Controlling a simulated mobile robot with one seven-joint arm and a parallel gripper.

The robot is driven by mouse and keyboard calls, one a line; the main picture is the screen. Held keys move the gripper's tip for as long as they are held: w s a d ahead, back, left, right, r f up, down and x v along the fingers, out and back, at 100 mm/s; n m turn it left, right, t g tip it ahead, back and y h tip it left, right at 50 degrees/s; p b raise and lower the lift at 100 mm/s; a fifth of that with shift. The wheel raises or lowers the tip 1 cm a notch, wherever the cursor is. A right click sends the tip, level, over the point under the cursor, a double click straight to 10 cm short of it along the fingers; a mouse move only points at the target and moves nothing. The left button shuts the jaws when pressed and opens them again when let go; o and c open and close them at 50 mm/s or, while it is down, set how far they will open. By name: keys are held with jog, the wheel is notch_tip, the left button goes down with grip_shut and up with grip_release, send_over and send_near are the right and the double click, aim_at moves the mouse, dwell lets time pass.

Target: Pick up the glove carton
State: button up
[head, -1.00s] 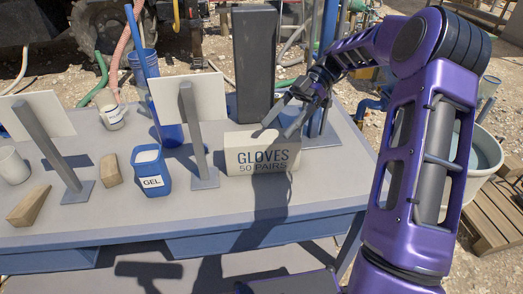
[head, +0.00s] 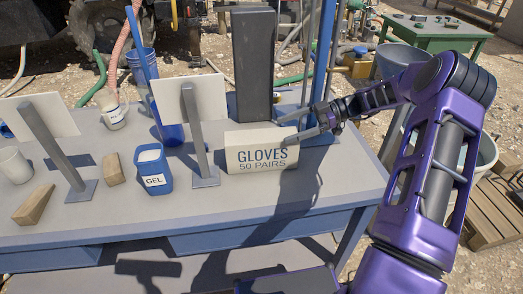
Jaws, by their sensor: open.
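The glove carton (head: 261,158) is a cream box with "GLOVES 50 PAIRS" printed on its front. It stands upright on the grey table, right of the middle. My gripper (head: 290,128) is at the carton's upper right, with its fingers pointing left toward it. The fingers are spread and hold nothing. One finger overlaps the carton's top right in the picture; I cannot tell whether it touches.
A tall dark block (head: 254,65) stands behind the carton. A sign on a grey post (head: 201,140) and a blue gel bottle (head: 152,170) stand to its left. A blue upright pole (head: 325,60) rises behind my gripper. The table (head: 330,195) in front is clear.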

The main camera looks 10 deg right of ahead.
aim_at(266, 135)
jog(key=shift+r+x, duration=0.2)
jog(key=shift+x, duration=3.3)
jog(key=shift+s, duration=0.15)
grip_shut()
